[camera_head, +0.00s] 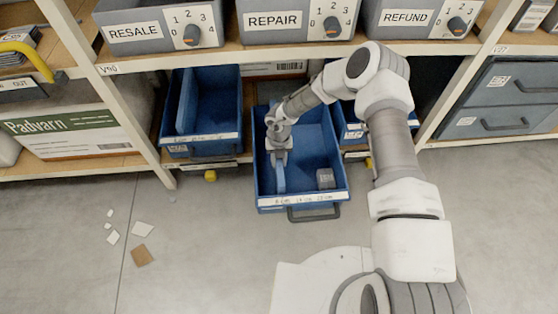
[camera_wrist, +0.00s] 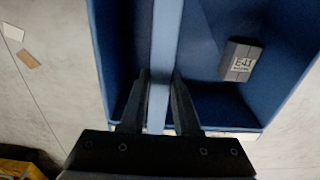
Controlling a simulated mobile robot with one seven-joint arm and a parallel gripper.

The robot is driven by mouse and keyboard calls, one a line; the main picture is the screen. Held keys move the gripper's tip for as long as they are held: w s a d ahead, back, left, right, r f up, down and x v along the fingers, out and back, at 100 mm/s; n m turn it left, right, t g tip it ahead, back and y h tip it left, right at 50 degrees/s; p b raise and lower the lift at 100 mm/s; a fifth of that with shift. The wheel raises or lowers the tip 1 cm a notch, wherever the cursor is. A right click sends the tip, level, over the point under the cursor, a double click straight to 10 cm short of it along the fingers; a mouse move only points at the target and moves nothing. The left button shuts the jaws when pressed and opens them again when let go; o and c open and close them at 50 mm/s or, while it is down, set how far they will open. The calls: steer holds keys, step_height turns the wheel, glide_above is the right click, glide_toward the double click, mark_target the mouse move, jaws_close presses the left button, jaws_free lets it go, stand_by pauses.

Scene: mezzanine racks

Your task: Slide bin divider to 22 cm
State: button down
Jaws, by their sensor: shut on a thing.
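The pulled-out blue bin (camera_head: 333,140) juts from the lower shelf, with a white scale strip (camera_head: 300,199) on its front; the small print seems to read 8, 15 and 22 cm. The light-blue divider (camera_head: 279,179) runs front to back in the bin's left part, near the strip's left-hand mark. In the wrist view the divider (camera_wrist: 166,35) passes between the fingers of my gripper (camera_wrist: 160,80), which is shut on it. My gripper (camera_head: 278,150) reaches into the bin from above; its fingertips are hard to make out in the head view.
A grey box (camera_head: 326,178) marked E41 (camera_wrist: 240,62) lies in the bin right of the divider. Blue bins stand on the shelf to the left (camera_head: 213,100) and right (camera_head: 350,130). Scraps (camera_head: 140,255) lie on the floor. Dial boxes (camera_head: 300,20) line the shelf above.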

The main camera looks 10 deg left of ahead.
steer(key=shift+d, duration=0.1)
stand_by(0.3)
steer(key=w+d+p, duration=0.3)
steer(key=d, duration=1.1)
steer(key=shift+w, duration=0.35)
steer(key=c, duration=0.7)
jaws_free()
steer(key=shift+o, duration=0.3)
step_height(320, 180, up, 18)
steer(key=p, duration=0.5)
steer(key=shift+f, duration=0.25)
steer(key=shift+s, duration=0.15)
